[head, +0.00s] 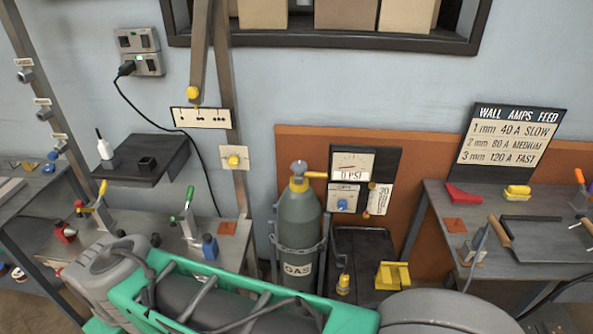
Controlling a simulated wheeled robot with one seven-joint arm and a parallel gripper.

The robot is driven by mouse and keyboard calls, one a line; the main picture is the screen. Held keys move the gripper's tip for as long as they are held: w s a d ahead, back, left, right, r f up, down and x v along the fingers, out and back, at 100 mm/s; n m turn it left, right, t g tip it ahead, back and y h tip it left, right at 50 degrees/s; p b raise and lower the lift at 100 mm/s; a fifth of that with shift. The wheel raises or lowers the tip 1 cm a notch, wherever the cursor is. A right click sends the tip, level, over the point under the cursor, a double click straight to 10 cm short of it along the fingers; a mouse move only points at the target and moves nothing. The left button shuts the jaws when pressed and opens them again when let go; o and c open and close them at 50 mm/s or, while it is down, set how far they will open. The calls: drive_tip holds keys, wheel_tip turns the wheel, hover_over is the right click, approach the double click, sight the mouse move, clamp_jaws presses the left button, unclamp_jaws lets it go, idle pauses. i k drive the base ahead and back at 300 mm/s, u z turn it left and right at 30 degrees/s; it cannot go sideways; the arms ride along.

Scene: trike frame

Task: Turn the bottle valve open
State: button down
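The grey gas bottle (298,218), labelled GAS, stands upright in a dark metal holder against an orange-brown wall panel. The gauge sign reads 0 PSI. A small blue knob (343,204) sits below the gauge. I cannot make out my gripper's fingers in the head view, and nothing is seen touching the valve.
A workbench (150,250) with clamps and small parts stands at left, below a dark shelf (142,160). Another bench (525,235) stands at right, below a WALL AMPS FEED sign (511,135). A dark tray (362,245) lies right of the bottle. The space directly around the valve looks clear.

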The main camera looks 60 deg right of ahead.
sight(298, 166)
drive_tip(key=z, duration=2.1)
drive_tip(key=k, duration=0.55)
drive_tip(key=z, duration=0.4)
drive_tip(key=i, duration=1.05)
drive_tip(key=u, duration=0.55)
